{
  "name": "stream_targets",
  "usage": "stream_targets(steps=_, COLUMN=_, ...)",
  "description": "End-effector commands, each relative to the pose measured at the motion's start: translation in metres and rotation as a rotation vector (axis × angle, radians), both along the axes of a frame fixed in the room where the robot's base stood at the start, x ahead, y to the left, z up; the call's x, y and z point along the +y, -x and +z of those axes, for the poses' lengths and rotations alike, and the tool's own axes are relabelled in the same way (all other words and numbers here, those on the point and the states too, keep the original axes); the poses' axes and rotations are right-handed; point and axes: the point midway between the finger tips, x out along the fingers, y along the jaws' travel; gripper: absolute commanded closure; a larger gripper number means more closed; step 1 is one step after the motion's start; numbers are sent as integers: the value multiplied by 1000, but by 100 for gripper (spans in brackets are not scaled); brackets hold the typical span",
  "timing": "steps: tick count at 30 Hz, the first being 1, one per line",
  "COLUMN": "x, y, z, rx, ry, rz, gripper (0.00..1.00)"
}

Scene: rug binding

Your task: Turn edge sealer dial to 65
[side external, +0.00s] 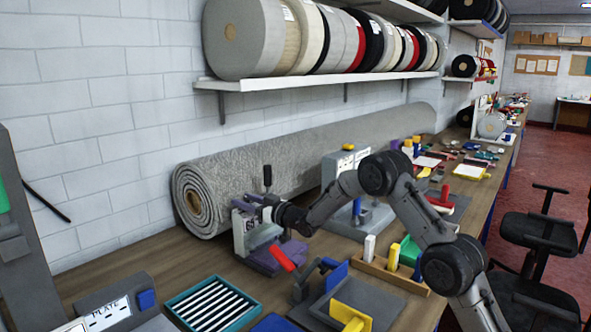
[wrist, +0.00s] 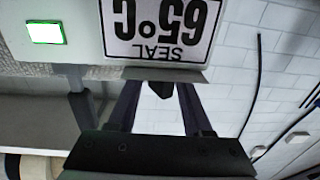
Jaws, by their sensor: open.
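The edge sealer (side external: 240,238) is a pale upright machine with a purple base, standing on the bench in front of the rolled rug. Its label or display (wrist: 163,27) fills the top of the wrist view, upside down, and reads "SEAL 65°C". A green lit indicator (wrist: 46,32) shows beside it. My gripper (side external: 264,208) is right at the sealer's front. In the wrist view my gripper (wrist: 158,88) has its two dark fingers apart, reaching up to just under the label. A small dark shape, maybe the dial, shows between the fingertips; the dial's marking is hidden.
A grey rug roll (side external: 300,150) lies along the wall. A red handle (side external: 281,258) stands close below the sealer. A teal-edged tray (side external: 174,301), a wooden tray (side external: 405,282) with coloured blocks and a second pale machine (side external: 345,165) crowd the bench.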

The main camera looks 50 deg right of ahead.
Motion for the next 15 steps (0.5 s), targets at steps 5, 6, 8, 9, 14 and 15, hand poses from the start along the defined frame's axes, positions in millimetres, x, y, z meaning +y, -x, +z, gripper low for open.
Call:
stream_targets(steps=5, x=-1, y=0, z=0, rx=-1, ry=0, rz=94, gripper=50)
stream_targets(steps=6, x=-2, y=0, z=-1, rx=0, ry=0, rz=114, gripper=50)
stream_targets(steps=8, x=-2, y=0, z=-1, rx=0, ry=1, rz=146, gripper=50)
stream_targets(steps=9, x=-2, y=0, z=-1, rx=1, ry=1, rz=168, gripper=50)
stream_targets(steps=14, x=-4, y=15, z=-1, rx=6, ry=-2, rz=210, gripper=50)
stream_targets(steps=15, x=-6, y=21, z=0, rx=6, ry=-1, rz=208, gripper=50)
